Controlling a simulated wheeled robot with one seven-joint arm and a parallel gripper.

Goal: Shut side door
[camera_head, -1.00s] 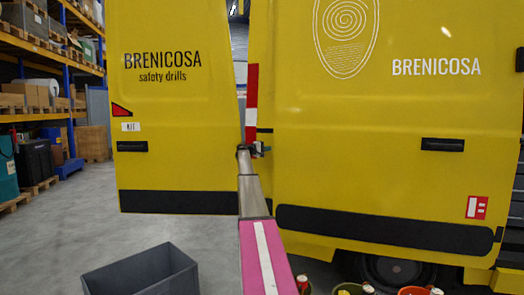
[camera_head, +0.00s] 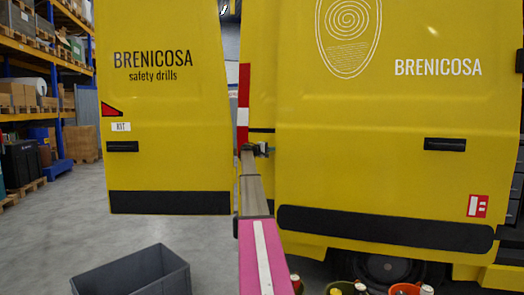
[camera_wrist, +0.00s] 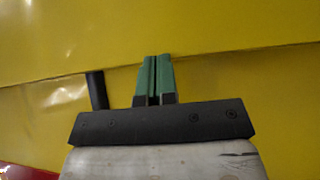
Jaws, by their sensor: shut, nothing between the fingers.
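A yellow door panel (camera_head: 165,120) lettered "BRENICOSA safety drills" stands at the left in the head view, with a KIT label and a dark handle (camera_head: 122,146). Floor shows beneath it. A narrow gap with a red-and-white strip (camera_head: 243,105) separates it from the yellow van panel (camera_head: 400,110) on the right, which has its own handle (camera_head: 444,144). Which panel is the side door is not certain. My gripper (camera_head: 262,149) is at this gap, beside the van panel's left edge. In the wrist view its green fingers (camera_wrist: 154,75) are together, empty, in front of yellow bodywork (camera_wrist: 240,80); contact is unclear.
A grey bin (camera_head: 135,275) stands on the floor at the lower left. Bottles and an orange-red tub (camera_head: 405,289) stand below the van's right side, near a wheel (camera_head: 388,268). Storage racks (camera_head: 45,75) line the left.

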